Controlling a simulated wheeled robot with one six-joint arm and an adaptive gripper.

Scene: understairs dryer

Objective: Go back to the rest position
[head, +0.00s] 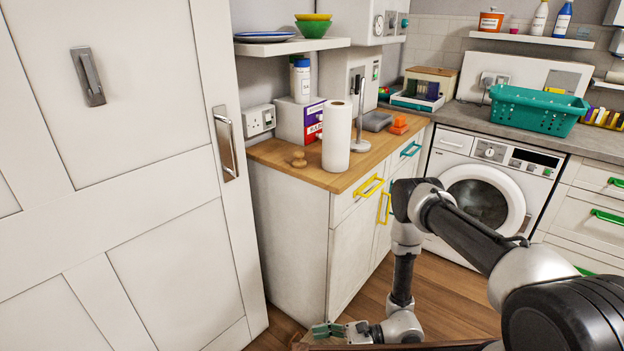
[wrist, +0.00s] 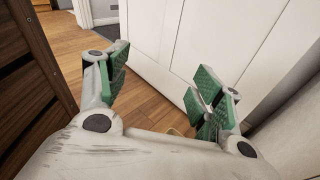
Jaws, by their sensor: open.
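My gripper (head: 328,330) is low at the bottom of the head view, close to the floor and left of my folded arm. In the wrist view my gripper (wrist: 160,88) has its two green-padded fingers spread wide apart, with nothing between them. Wooden floor (wrist: 150,103) and a white panelled surface (wrist: 215,45) show beyond the fingers. The gripper touches nothing that I can see.
A white panelled door (head: 110,200) fills the left. A white cabinet (head: 290,235) with a wooden worktop stands beyond my gripper. A washing machine (head: 485,195) is at the back right. Dark wood (wrist: 35,80) is close on the left in the wrist view.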

